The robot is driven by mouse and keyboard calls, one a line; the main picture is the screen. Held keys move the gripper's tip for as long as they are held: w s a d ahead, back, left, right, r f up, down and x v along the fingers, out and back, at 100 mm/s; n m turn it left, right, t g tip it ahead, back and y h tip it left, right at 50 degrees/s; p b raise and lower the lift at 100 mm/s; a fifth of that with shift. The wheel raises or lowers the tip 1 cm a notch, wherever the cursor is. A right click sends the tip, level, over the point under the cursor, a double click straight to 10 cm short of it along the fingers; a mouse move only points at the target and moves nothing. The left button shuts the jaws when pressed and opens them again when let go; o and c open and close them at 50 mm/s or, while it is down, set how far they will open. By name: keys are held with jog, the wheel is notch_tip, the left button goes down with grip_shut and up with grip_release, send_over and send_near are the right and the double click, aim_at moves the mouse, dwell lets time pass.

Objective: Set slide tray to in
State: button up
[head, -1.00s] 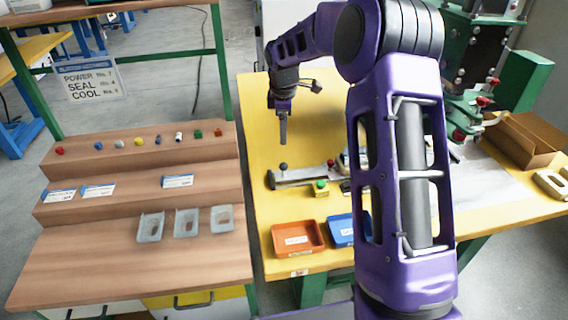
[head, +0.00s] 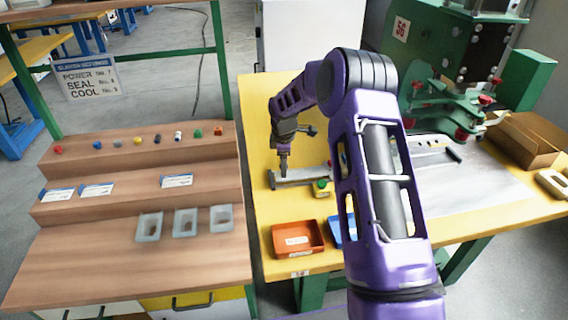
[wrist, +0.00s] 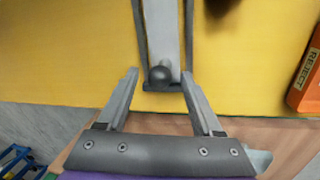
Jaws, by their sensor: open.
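The slide tray, a narrow grey bar between rails, lies on the yellow table; its bare part shows in the head view (head: 308,176) and in the wrist view (wrist: 162,35). A dark round knob (wrist: 160,75) stands at its near end in the wrist view. My gripper (head: 284,174) is over that knob end in the head view, with its fingers pointing down. In the wrist view the open fingertips lie on either side of the knob, apart from it in the picture. I cannot tell how high they are above it. The gripper hides the knob in the head view.
A yellow block with a green button (head: 322,187) sits close beside the slide tray. An orange bin (head: 298,238) and a partly hidden blue bin (head: 336,230) are at the table's front. A green machine (head: 440,75) stands behind right. A wooden stepped bench (head: 110,265) is left.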

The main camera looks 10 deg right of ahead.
grip_shut()
dwell(0.3)
dwell(1.1)
